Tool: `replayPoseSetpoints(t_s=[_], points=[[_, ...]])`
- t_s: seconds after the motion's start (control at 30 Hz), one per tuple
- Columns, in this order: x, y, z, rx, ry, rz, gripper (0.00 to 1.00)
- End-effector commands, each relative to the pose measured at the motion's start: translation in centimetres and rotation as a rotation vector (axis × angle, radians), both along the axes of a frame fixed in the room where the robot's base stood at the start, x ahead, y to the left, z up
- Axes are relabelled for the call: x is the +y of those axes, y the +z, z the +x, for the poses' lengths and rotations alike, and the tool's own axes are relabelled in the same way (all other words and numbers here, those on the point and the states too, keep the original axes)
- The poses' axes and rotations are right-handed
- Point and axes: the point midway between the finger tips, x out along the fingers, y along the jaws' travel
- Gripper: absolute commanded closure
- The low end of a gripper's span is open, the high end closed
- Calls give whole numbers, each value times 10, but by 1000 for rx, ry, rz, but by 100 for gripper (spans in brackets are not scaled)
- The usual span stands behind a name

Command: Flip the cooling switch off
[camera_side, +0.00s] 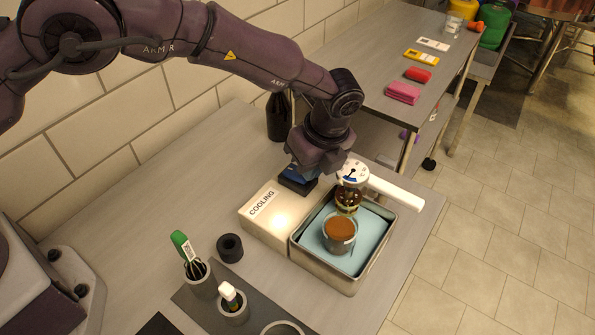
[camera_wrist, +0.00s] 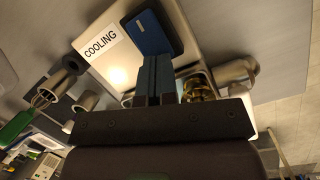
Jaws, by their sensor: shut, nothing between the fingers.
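The cooling box (camera_side: 285,226) is a pale metal box with a black-on-white COOLING label; it also shows in the wrist view (camera_wrist: 117,75). Its switch (camera_side: 294,186) is a blue plate in a dark surround on the box's far end, and shows in the wrist view too (camera_wrist: 150,34). My gripper (camera_side: 312,173) is right above the switch, pointing down. In the wrist view my gripper (camera_wrist: 156,62) is shut and empty, its tips overlapping the switch's near edge. I cannot tell whether they touch it. In the side view the gripper partly hides the switch.
A metal tray (camera_side: 347,283) with a blue inside stands against the box, holding a cup of orange-brown liquid (camera_side: 340,230). A white dial (camera_side: 353,172) rises close beside my gripper. A dark bottle (camera_side: 278,117) stands behind. Several pots stand at the front left.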

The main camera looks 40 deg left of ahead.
Motion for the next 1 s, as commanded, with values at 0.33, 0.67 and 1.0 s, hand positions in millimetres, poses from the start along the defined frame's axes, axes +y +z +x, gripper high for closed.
replayPoseSetpoints(t_s=[0.33, 0.67, 1.0], points=[[0, -3, 0, 0, 0, 0, 100], [1, -7, 0, 0, 1, 1, 100], [1, -8, 0, 2, 1, 2, 100]])
